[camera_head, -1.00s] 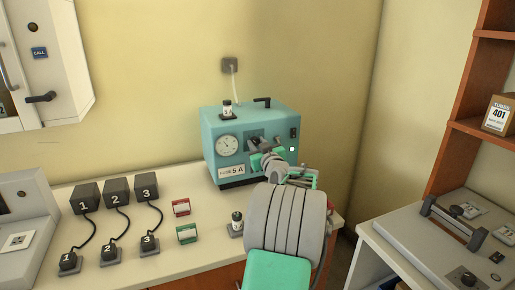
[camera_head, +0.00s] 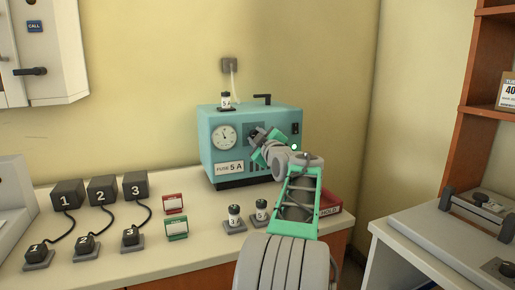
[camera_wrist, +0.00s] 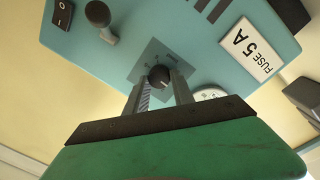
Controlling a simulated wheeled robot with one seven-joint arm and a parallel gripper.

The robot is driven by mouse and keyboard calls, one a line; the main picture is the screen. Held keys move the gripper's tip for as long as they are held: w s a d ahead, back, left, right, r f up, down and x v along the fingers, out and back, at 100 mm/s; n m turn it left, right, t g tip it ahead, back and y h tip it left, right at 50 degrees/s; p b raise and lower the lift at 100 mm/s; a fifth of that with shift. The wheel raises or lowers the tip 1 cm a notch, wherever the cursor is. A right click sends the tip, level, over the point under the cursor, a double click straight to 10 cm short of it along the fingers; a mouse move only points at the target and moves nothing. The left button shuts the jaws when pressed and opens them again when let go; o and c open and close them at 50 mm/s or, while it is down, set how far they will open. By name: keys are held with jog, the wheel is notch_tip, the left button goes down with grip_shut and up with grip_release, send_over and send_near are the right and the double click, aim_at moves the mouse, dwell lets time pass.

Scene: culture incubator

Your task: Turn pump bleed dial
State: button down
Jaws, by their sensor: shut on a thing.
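The pump is a teal box (camera_head: 218,160) on the counter against the wall, with a gauge (camera_head: 224,137), a "FUSE 5 A" label (camera_head: 229,168) and a dark dial plate on its front. The black round dial (camera_wrist: 159,76) shows in the wrist view, with a white mark on it. My gripper (camera_wrist: 160,88) has its two fingers on either side of the dial, closed on it. In the head view my gripper (camera_head: 258,140) reaches the pump's front from the right, and my arm hides part of that front and most of the dial.
A fuse (camera_head: 225,101) stands on the pump's top beside a black handle (camera_head: 262,99). Two more fuses (camera_head: 235,217) stand on the counter in front. Numbered black boxes (camera_head: 103,189) with cabled plugs and red and green cards (camera_head: 174,203) are to the left. A red tray (camera_head: 328,204) lies right.

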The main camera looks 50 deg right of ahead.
jog(key=shift+d+n, duration=0.1)
jog(key=shift+n, duration=0.2)
jog(key=c, duration=1.1)
grip_release()
jog(key=b+v, duration=0.1)
jog(key=v, duration=0.7)
